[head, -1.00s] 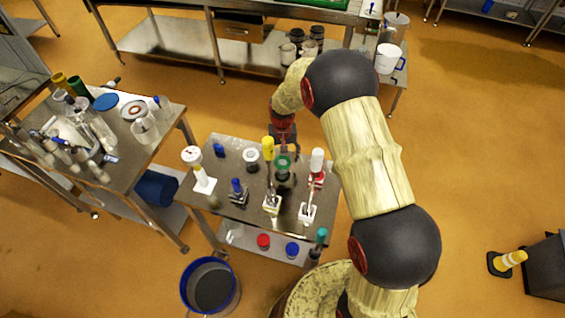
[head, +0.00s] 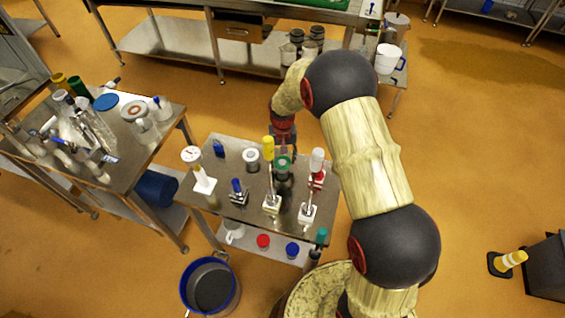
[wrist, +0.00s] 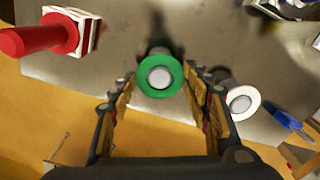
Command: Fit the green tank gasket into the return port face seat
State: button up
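A green ring (wrist: 142,76), which looks like the tank gasket, surrounds a pale round centre on top of a dark upright post (wrist: 157,51) in the wrist view. In the head view the green ring (head: 283,162) faces up on a small steel table. My gripper (wrist: 161,78) is open, with one finger on each side of the ring and narrow gaps visible. My gripper (head: 284,148) is just behind the ring in the head view. I cannot tell whether the ring is fully seated or which fitting is the return port.
A white-ringed fitting (wrist: 242,91) stands right of my fingers. A red-handled valve (wrist: 32,38) is at left, and a blue-handled part (wrist: 288,122) at right. The head view shows a yellow-topped fixture (head: 268,149) and a white gauge (head: 192,156) on the steel table (head: 228,150).

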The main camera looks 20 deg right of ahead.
jog(key=c, duration=0.3)
notch_tip(320, 180, up, 10)
jog(key=p, duration=0.2)
jog(key=s+f+b, duration=0.1)
jog(key=s+f, duration=0.1)
jog(key=s+f+n+b, duration=0.1)
jog(key=s+f, duration=0.1)
jog(key=f, duration=0.1)
jog(key=s+f+n+b, duration=0.1)
jog(key=s+f+b, duration=0.1)
jog(key=shift+f, duration=0.15)
jog(key=w+r+m+p, duration=0.2)
jog(key=w+r+p, duration=0.1)
jog(key=w+r, duration=0.3)
jog(key=shift+r+p, duration=0.35)
jog(key=shift+r, duration=0.55)
